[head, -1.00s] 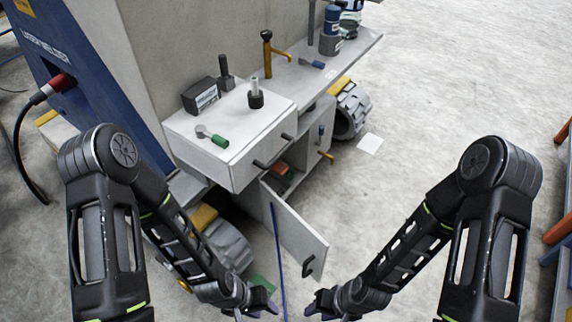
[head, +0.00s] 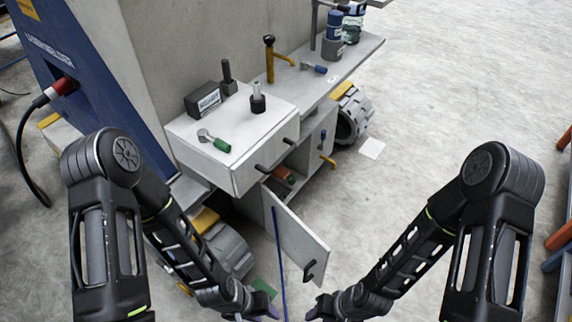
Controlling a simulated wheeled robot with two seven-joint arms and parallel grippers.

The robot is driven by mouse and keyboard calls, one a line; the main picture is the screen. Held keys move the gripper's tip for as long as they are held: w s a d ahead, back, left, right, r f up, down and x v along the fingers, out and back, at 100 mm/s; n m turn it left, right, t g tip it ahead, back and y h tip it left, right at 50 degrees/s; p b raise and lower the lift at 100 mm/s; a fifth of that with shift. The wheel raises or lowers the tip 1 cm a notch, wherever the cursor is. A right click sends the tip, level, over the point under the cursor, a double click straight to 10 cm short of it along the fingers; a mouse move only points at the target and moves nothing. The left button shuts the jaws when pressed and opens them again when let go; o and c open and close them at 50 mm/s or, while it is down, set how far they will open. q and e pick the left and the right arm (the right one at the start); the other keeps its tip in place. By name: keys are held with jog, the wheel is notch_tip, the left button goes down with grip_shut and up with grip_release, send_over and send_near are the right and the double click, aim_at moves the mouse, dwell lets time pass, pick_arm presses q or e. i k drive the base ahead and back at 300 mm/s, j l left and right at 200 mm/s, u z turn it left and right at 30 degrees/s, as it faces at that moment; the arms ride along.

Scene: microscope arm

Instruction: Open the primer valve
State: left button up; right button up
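A brass-yellow tap-like fitting with a dark knob on top and a side lever (head: 271,62) stands upright on the grey bench; it may be the primer valve, but I cannot tell for sure. A smaller yellow handle (head: 327,160) sticks out from the cabinet's right side, below the bench. My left gripper (head: 262,314) is at the bottom edge, left of the open cabinet door, largely cut off by the frame.
The white cabinet door (head: 295,238) hangs open between my arms. The cabinet top (head: 255,125) carries a green-handled tool (head: 215,142), a dark box (head: 203,100) and a dark-based post (head: 257,100). Blue bottles (head: 333,30) stand farther back.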

aim_at(291, 179)
jog(key=i+l, duration=0.1)
jog(key=l, duration=0.25)
jog(key=i+l+u, duration=0.1)
jog(key=l, duration=0.25)
jog(key=i+l, duration=0.15)
jog(key=l, duration=0.2)
jog(key=i+l, duration=0.2)
jog(key=i+l+u, duration=0.15)
jog(key=l, duration=0.25)
jog(key=i+l, duration=0.25)
jog(key=i+l+u, duration=0.15)
jog(key=l, duration=0.25)
jog(key=i+l, duration=0.15)
jog(key=l, duration=0.2)
jog(key=i+l+u, duration=0.1)
jog(key=l, duration=0.25)
jog(key=i+l+u, duration=0.1)
jog(key=i+l, duration=0.15)
jog(key=l, duration=0.15)
jog(key=i+l, duration=0.15)
jog(key=l, duration=0.2)
jog(key=u, duration=0.05)
